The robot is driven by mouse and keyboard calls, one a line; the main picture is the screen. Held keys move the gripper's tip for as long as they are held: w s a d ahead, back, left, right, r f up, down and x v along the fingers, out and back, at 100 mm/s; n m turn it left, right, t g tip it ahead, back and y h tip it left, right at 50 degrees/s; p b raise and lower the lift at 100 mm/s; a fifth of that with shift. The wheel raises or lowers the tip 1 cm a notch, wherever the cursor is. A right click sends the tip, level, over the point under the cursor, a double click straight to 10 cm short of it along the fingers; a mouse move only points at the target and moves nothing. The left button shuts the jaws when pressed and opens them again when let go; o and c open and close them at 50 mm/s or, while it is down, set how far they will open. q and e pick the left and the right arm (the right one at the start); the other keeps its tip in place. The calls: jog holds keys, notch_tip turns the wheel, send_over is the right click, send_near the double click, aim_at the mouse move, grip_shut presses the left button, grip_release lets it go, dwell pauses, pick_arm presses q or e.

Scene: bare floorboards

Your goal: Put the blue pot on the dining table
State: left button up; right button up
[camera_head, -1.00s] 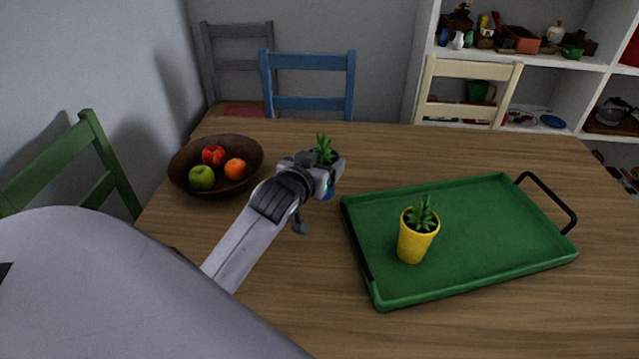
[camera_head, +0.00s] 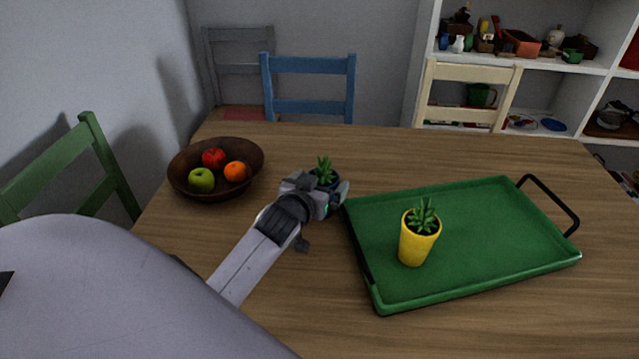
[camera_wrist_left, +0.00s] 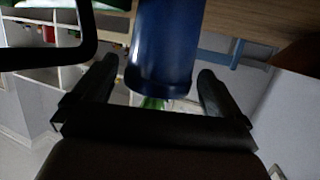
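The blue pot (camera_head: 328,178), with a green plant in it, stands upright on the wooden dining table (camera_head: 300,320), between the fruit bowl and the green tray. My left gripper (camera_head: 334,190) is at the pot, partly hiding its lower part. In the left wrist view the blue pot (camera_wrist_left: 166,50) shows between the two fingers of the left gripper (camera_wrist_left: 155,92), with gaps beside it, so the gripper is open. That view appears upside down, with the table at the top. My right gripper is not in view.
A green tray (camera_head: 480,215) with black handles lies on the right, with a yellow potted plant (camera_head: 417,243) on it. A brown bowl (camera_head: 190,160) of fruit is at the left. Chairs surround the table, including a blue one (camera_head: 308,104). The front table area is clear.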

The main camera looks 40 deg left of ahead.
pick_arm(q)
jog(key=shift+r, duration=0.2)
jog(key=v, duration=1.2)
jog(key=shift+p, duration=0.35)
jog(key=shift+s+f, duration=0.1)
